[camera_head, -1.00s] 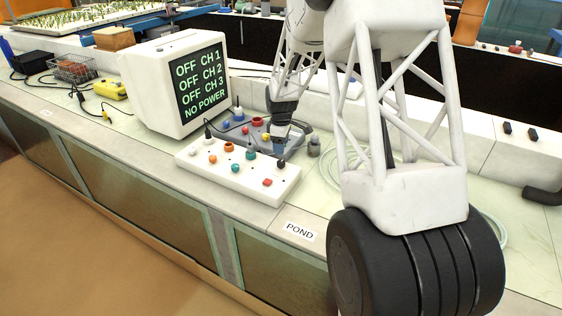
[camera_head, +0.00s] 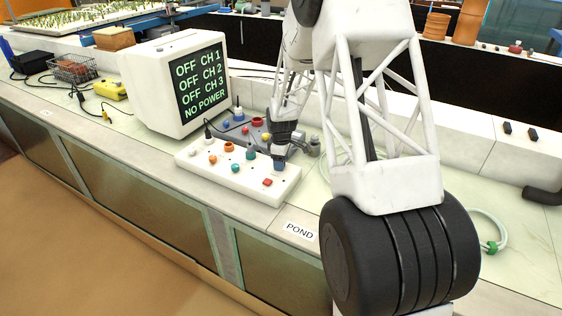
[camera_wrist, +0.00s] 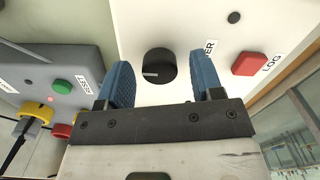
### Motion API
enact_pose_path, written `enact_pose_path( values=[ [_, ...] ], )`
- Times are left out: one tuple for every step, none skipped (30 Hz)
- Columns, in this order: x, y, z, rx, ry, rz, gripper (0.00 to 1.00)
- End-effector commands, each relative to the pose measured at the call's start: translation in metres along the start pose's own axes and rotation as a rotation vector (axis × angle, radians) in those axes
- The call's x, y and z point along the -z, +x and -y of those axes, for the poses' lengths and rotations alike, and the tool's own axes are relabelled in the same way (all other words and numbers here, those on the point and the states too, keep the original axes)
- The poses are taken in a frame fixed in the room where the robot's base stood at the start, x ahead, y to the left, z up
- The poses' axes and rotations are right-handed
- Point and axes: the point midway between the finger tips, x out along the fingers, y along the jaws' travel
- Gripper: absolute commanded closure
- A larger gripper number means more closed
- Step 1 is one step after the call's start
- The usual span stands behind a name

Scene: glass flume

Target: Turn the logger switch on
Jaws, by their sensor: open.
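A white control box (camera_head: 215,174) with coloured knobs and buttons stands on the bench. In the wrist view its panel (camera_wrist: 185,20) holds a round black knob (camera_wrist: 160,66) with a pale pointer line; the label beside it is partly hidden and ends in "ER". A red button (camera_wrist: 249,64) labelled "LOG" is to its right; it also shows in the head view (camera_head: 267,182). My gripper (camera_wrist: 164,78) is open, its blue fingers on either side of the black knob; I cannot tell if they touch it. In the head view my gripper (camera_head: 280,163) is over the box's back right part.
A monitor (camera_head: 200,82) reads "OFF" for CH 1, 2, 3 and "NO POWER". A grey box (camera_wrist: 60,60) with yellow, green and red controls is close on the left. A hose (camera_head: 490,228) lies right of my arm.

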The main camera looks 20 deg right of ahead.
Motion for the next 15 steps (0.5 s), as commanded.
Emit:
enact_pose_path(
  values=[
    [0.0000, 0.0008, 0.0000, 0.000, 0.000, 0.000, 0.40],
    [0.0001, 0.0010, 0.0000, 0.000, 0.000, 0.000, 0.40],
    [0.0000, 0.0011, 0.0000, 0.000, 0.000, 0.000, 0.40],
    [0.0001, 0.0011, 0.0000, 0.000, 0.000, 0.000, 0.40],
    [0.0001, 0.0011, 0.0000, 0.000, 0.000, 0.000, 0.40],
    [0.0000, 0.0010, -0.0001, 0.000, 0.000, 0.000, 0.40],
    [0.0000, 0.0010, -0.0001, 0.000, 0.000, 0.000, 0.40],
    [0.0000, 0.0009, -0.0001, 0.000, 0.000, 0.000, 0.40],
    [0.0000, 0.0009, -0.0001, 0.000, 0.000, 0.000, 0.41],
    [0.0000, 0.0009, -0.0001, 0.000, 0.000, 0.000, 0.46],
    [0.0000, 0.0009, -0.0001, 0.000, 0.000, 0.000, 0.50],
    [0.0001, 0.0009, 0.0000, 0.000, 0.000, 0.000, 0.56],
    [0.0001, 0.0008, 0.0000, 0.000, 0.000, 0.000, 0.61],
    [0.0001, 0.0008, 0.0000, 0.000, 0.000, 0.000, 0.66],
    [0.0001, 0.0008, 0.0000, 0.000, 0.000, 0.000, 0.72]
  ],
)
